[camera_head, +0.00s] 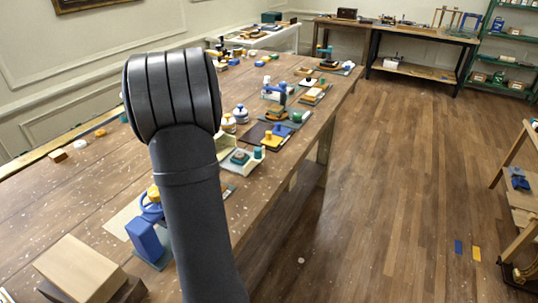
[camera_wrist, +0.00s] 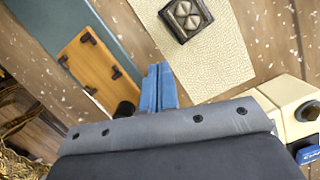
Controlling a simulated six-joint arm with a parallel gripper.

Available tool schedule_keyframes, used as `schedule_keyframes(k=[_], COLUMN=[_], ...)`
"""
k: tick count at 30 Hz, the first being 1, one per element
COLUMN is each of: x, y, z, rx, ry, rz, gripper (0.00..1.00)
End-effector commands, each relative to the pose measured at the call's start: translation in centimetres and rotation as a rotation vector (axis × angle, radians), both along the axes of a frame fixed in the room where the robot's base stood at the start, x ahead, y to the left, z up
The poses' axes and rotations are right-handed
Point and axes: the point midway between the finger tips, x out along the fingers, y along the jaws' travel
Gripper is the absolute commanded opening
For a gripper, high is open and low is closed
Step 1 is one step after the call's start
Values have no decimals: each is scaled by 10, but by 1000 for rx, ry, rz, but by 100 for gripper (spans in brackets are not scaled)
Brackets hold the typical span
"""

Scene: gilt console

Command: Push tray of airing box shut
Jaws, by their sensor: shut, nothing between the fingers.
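My gripper (camera_wrist: 158,88) shows in the wrist view as two blue fingers pressed together, with nothing between them. Just left of the fingertips is an orange wooden panel (camera_wrist: 88,62) with black fittings and a dark round knob (camera_wrist: 125,109) near its lower right end. I cannot tell for sure whether this panel belongs to the airing box or its tray. The fingers look close to the panel's right edge; contact cannot be told. In the head view my arm covers the middle of the scene, and I cannot make out the gripper or the airing box.
In the wrist view a dark square piece (camera_wrist: 186,17) sits on a cream mat (camera_wrist: 222,62), and a cream block (camera_wrist: 290,103) is at right. In the head view a wooden box (camera_head: 80,268) stands front left, near a blue object (camera_head: 145,238). Several small items crowd the long table.

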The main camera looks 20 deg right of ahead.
Motion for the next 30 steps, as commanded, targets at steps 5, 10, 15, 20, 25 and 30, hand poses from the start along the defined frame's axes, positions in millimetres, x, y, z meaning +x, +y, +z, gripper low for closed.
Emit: schedule_keyframes(k=[5, 10, 15, 20, 25, 30], x=[-13, -18, -18, -21, -40, -63], y=[-24, -61, -123, -204, -293, -356], z=[3, 24, 54, 51, 30, 14], rx=[294, 664, 1034, 1198, 1291, 1359], ry=[128, 206, 169, 99, 35, -21], rz=[-130, -257, -359, -496, -664, -783], gripper=[0, 0, 0, 0, 0, 0])
